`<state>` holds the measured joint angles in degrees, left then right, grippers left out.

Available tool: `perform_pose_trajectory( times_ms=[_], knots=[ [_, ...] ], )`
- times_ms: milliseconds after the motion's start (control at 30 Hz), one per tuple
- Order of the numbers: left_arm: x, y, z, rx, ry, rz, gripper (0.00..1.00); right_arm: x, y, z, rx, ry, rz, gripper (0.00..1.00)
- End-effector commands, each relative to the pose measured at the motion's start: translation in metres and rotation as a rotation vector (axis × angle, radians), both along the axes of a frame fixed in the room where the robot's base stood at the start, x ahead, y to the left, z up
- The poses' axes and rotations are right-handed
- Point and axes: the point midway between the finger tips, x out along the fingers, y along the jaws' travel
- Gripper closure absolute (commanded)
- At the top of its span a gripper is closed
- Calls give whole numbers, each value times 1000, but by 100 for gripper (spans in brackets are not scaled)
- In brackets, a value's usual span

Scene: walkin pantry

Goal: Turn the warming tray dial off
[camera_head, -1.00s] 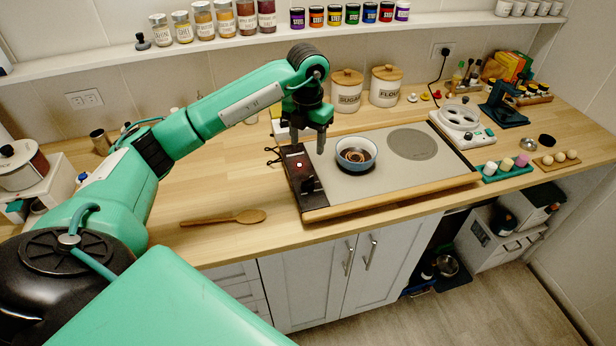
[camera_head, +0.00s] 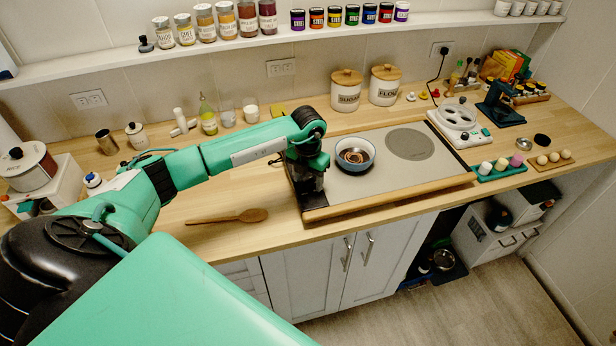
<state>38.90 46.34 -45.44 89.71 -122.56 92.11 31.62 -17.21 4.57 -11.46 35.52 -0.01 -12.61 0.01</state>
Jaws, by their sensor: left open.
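The warming tray (camera_head: 368,190) is a flat grey plate with a wooden front edge on the counter. A blue-rimmed bowl (camera_head: 355,155) stands on its left part, and a darker round zone marks its right part. The tray's black control panel is at its left end, mostly hidden behind my left arm and gripper. The dial is hidden there too. My left gripper (camera_head: 308,186) points down over this panel, open. I cannot tell whether its fingers touch the dial. My right gripper is not in view.
A wooden spoon (camera_head: 228,217) lies left of the tray on otherwise clear counter. Sugar (camera_head: 347,92) and flour (camera_head: 385,86) canisters stand behind the tray. A white appliance with a round top (camera_head: 458,115) is to its right. A shelf of jars runs above.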

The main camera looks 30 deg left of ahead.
Motion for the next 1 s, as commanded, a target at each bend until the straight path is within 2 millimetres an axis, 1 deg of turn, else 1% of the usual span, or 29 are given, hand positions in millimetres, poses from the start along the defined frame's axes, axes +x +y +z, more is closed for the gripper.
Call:
perform_pose_trajectory(
  times_ms=[100,333,667,867,1000],
  knots=[
    [0,0,0,0,0,0,44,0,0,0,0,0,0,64],
    [0,0,0,0,0,0,89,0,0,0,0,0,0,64],
    [0,0,0,0,0,39,89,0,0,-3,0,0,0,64],
    [1,1,-1,1,-1,147,89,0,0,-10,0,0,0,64],
    [1,1,-1,0,-2,262,89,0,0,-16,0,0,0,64]
  ],
)
